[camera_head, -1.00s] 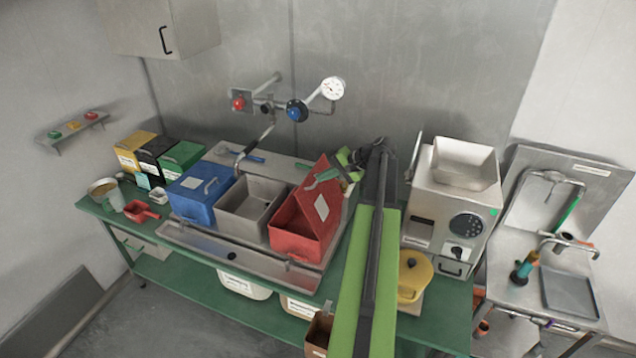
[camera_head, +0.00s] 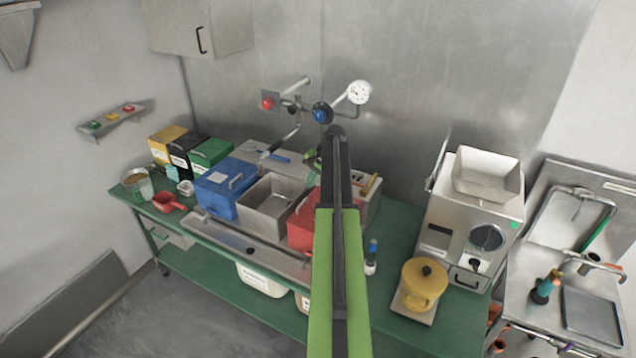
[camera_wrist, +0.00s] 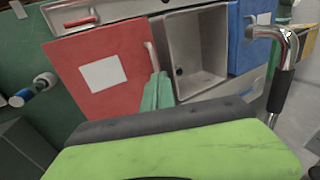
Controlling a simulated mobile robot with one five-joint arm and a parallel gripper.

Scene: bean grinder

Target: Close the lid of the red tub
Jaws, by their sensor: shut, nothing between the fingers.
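The red tub (camera_head: 303,225) stands between the metal bin and my arm in the head view, mostly hidden behind the arm. In the wrist view its red lid (camera_wrist: 112,98) shows its labelled outer face, with a pale handle at the edge beside the metal bin. The lid looks lowered over the tub, but I cannot tell whether it lies fully flush. My gripper (camera_wrist: 157,90) has its green fingers shut and empty, over the lid's edge near the bin. Contact with the lid is unclear. In the head view the gripper (camera_head: 313,160) is partly hidden behind my arm.
The open metal bin (camera_head: 268,203) and the blue tub (camera_head: 222,188) stand to the left. A yellow pot (camera_head: 424,283) and a grinder machine (camera_head: 475,215) stand to the right. A tap with a gauge (camera_head: 357,92) juts from the wall behind.

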